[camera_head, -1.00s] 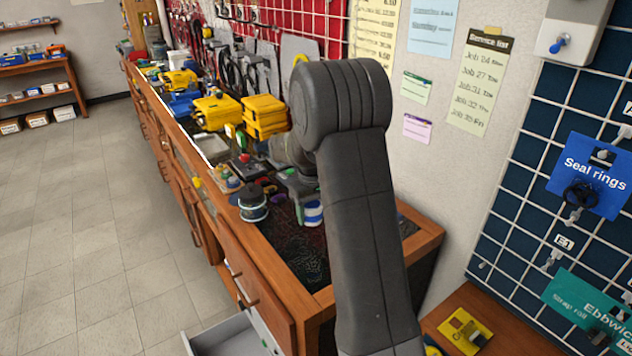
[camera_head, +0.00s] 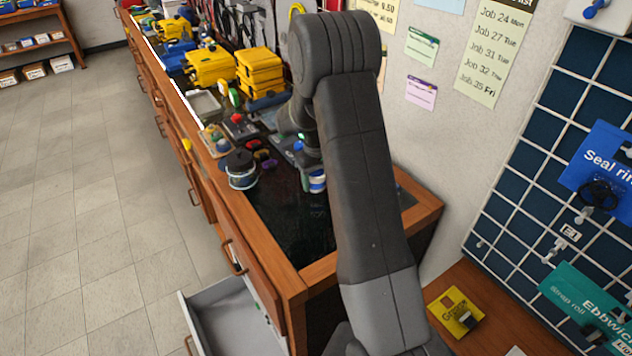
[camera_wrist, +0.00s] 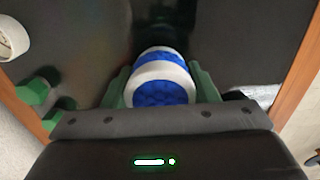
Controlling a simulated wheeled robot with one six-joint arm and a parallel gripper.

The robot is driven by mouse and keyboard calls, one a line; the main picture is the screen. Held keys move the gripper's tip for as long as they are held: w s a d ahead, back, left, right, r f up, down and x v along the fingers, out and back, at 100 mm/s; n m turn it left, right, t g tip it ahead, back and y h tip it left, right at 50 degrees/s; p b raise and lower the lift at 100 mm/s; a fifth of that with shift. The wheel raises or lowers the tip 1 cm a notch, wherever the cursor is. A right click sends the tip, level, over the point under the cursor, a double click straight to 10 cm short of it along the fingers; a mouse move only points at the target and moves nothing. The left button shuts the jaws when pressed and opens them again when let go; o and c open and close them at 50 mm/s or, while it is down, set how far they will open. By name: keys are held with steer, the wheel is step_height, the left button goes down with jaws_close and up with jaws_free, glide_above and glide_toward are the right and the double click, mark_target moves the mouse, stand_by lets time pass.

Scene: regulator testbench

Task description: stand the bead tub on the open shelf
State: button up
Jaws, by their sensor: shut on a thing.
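The bead tub looks like the blue and white round container (camera_wrist: 163,85) in the middle of the wrist view. My gripper (camera_wrist: 160,78) has its green fingers on both sides of it and is shut on it. In the head view the tub (camera_head: 317,183) shows just below my gripper (camera_head: 307,172), low over or on the dark bench top; I cannot tell whether it touches. My arm hides part of the bench behind it. I cannot tell which place is the open shelf; a wooden shelf unit (camera_head: 40,58) stands far off at upper left.
A clear tub with a dark lid (camera_head: 240,170) stands on the bench left of my gripper. Yellow cases (camera_head: 260,70) and small parts crowd the bench behind. A grey drawer (camera_head: 225,312) stands open below the front. The floor at left is clear.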

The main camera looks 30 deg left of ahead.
steer(key=shift+f, duration=1)
steer(key=shift+f, duration=0.1)
steer(key=shift+f, duration=0.2)
steer(key=o, duration=1)
steer(key=shift+r, duration=0.15)
